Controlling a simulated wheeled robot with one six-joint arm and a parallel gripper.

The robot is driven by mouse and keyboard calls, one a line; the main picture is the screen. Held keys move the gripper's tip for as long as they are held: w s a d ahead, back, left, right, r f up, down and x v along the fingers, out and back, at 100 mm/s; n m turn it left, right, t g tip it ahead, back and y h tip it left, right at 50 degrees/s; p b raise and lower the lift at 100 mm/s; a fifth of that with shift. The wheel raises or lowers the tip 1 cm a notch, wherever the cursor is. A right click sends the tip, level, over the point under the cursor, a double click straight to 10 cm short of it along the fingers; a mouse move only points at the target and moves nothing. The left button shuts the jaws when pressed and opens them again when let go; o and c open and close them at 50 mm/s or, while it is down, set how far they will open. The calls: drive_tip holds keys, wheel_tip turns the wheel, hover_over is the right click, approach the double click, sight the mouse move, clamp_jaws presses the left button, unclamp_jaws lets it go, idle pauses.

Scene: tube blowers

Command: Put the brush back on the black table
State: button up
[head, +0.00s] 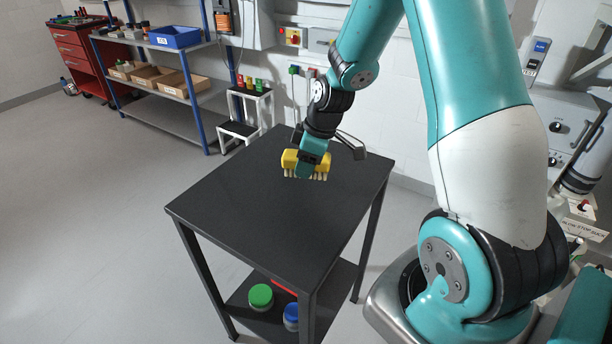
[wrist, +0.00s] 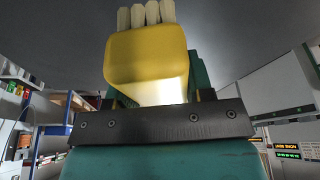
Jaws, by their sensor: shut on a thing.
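The brush (head: 290,159) has a yellow body and pale bristles that point down. My gripper (head: 307,167) is shut on the brush over the far part of the black table (head: 270,208). In the head view the bristles are at or just above the tabletop; I cannot tell whether they touch. In the wrist view the yellow brush body (wrist: 147,55) and its bristles (wrist: 145,14) fill the top middle, held at my gripper. The far fingers are partly hidden by the brush.
The tabletop is otherwise bare, with free room in front and to the left. Jars with a green lid (head: 261,296) and a blue body (head: 291,316) stand on its lower shelf. A shelf rack (head: 165,85) and a small step stand (head: 240,128) are behind.

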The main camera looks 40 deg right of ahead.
wheel_tip(320, 180, down, 4)
drive_tip(key=shift+r, duration=0.1)
drive_tip(key=o, duration=1)
drive_tip(key=shift+c, duration=0.2)
drive_tip(key=v, duration=1.1)
drive_tip(key=shift+r, duration=0.15)
drive_tip(key=shift+s+a+r, duration=0.15)
drive_tip(key=shift+a+r, duration=0.05)
drive_tip(key=shift+r, duration=0.15)
drive_tip(key=s+a+r+y, duration=0.1)
drive_tip(key=s+a+r, duration=0.2)
drive_tip(key=a, duration=0.4)
drive_tip(key=s+a+r, duration=0.2)
drive_tip(key=a+r, duration=0.1)
drive_tip(key=a, duration=0.3)
drive_tip(key=s+a+r+m+g, duration=0.1)
drive_tip(key=s+a+r+g, duration=0.1)
drive_tip(key=s+a, duration=0.9)
drive_tip(key=s+r, duration=0.1)
drive_tip(key=s, duration=0.2)
drive_tip(key=shift+s+r+y, duration=0.25)
drive_tip(key=shift+s+y, duration=0.15)
